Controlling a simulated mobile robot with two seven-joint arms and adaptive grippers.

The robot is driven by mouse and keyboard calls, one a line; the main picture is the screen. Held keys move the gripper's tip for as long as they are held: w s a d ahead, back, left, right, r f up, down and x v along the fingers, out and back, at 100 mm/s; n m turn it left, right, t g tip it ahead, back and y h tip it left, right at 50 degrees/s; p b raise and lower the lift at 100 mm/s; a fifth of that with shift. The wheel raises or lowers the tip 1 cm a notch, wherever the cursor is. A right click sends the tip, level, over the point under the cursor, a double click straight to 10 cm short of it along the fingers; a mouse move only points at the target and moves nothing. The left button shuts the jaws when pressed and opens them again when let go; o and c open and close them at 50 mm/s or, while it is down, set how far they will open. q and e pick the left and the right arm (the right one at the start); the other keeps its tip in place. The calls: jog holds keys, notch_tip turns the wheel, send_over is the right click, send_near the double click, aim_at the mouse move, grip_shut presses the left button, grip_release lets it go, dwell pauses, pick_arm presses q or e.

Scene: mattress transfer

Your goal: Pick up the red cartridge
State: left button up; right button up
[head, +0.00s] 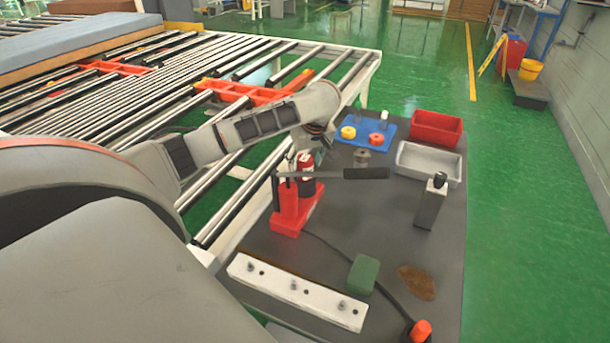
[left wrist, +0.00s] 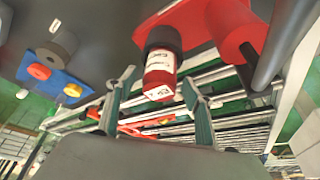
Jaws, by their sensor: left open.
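The red cartridge (head: 305,161) has a white label and a black lower part. It stands upright at the red base (head: 290,213) of a lever pump on the grey table. In the left wrist view the cartridge (left wrist: 161,70) shows its label and black band, with its red end in line with the gap between my fingers. My left gripper (head: 316,138) is open and empty, close above the cartridge. In the left wrist view the left gripper's fingers (left wrist: 157,80) flank the cartridge, with no contact visible. My right gripper is not in view.
The pump's dark lever (head: 365,173) extends right, close to the cartridge. A grey metal cylinder (head: 362,158) and a blue tray (head: 366,128) are behind. A red bin (head: 436,128) and white bin (head: 429,162) stand right. The roller conveyor (head: 225,195) borders the left.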

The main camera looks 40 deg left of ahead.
pick_arm(q)
jog(key=shift+a+f, duration=0.1)
jog(key=shift+f, duration=0.15)
jog(key=shift+w, duration=0.1)
jog(key=c, duration=1.3)
jog(key=shift+r, duration=0.1)
